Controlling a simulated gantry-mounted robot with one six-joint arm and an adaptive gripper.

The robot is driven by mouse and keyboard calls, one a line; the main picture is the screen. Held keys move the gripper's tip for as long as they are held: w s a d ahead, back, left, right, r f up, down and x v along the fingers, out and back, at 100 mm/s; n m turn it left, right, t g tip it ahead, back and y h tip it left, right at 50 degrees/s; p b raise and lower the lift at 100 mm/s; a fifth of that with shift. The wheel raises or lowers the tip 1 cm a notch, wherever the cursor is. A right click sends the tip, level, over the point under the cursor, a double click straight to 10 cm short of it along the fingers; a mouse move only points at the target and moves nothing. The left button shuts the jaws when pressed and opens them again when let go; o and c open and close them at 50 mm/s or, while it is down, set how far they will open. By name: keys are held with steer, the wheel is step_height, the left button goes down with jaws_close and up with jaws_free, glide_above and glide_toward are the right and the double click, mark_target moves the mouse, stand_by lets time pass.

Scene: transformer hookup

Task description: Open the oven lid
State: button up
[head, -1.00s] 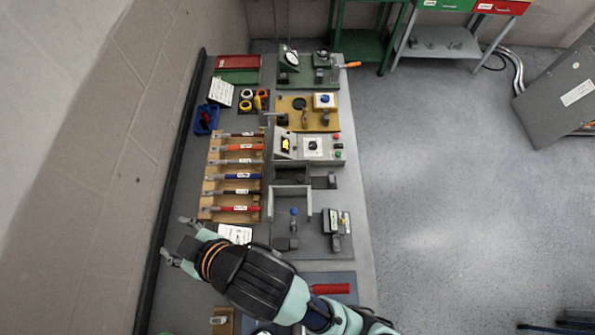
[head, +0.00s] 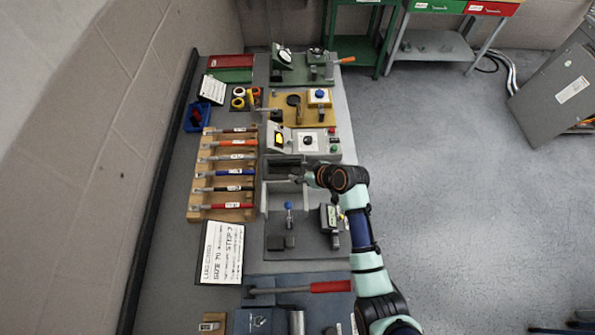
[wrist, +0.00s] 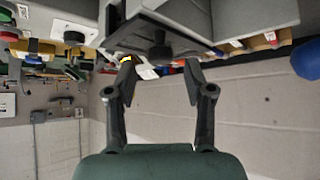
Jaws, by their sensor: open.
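A grey box unit, which looks like the oven (head: 272,197), sits on the bench in the middle of the head view, below a control panel (head: 308,141) with a lit display and a dial. My gripper (head: 296,179) is at its right side, small and partly hidden by my wrist there. In the wrist view my gripper (wrist: 158,78) is open, its two dark fingers apart with nothing between the tips. A dark knob-like part (wrist: 160,52) on a grey body lies just beyond the fingertips; I cannot tell if they touch. The lid's state is unclear.
A wooden rack (head: 212,195) of coloured-handled tools stands left of the box. A blue-knobbed lever (head: 289,208) and a small meter (head: 329,217) stand just below it. A red-handled tool (head: 330,287) lies farther down.

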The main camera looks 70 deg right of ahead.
steer(key=shift+x, duration=1.25)
jaws_close()
